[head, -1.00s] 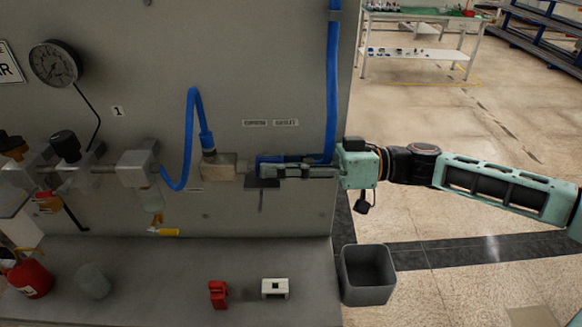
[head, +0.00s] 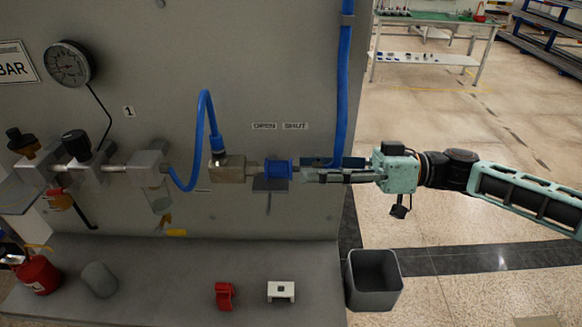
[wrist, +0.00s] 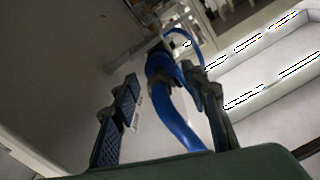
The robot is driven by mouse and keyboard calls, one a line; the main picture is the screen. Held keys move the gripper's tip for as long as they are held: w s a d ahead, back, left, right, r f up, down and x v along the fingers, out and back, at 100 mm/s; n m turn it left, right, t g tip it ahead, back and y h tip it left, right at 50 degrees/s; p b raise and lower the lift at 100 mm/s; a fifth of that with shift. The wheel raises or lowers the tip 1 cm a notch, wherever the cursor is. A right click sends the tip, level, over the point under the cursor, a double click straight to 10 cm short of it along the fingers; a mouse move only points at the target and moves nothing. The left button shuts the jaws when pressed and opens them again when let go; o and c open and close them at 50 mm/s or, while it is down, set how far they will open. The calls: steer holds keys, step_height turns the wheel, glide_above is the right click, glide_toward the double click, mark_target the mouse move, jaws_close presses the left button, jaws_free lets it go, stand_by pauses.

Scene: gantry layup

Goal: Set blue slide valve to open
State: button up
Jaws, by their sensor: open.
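The blue slide valve (head: 278,169) is a blue sleeve on the pipe line, right of a metallic block (head: 228,168), below the OPEN and SHUT labels (head: 280,126). Its sleeve sits nearer under the SHUT label than the block does. My gripper (head: 304,170) points left, just right of the sleeve, with its fingers apart and the sleeve's right side close to the fingertips. In the wrist view the open fingers (wrist: 165,95) stand on either side of a blue hose (wrist: 178,115), with blue parts beyond. Whether the fingers touch anything is unclear.
A blue hose (head: 342,80) runs down the panel's right edge behind my gripper. A gauge (head: 67,64) and fittings (head: 150,168) are at left. A red clip (head: 224,295), a white block (head: 281,291) and a grey bin (head: 374,280) are below.

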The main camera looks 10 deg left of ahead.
steer(key=v, duration=0.6)
steer(key=shift+d, duration=0.15)
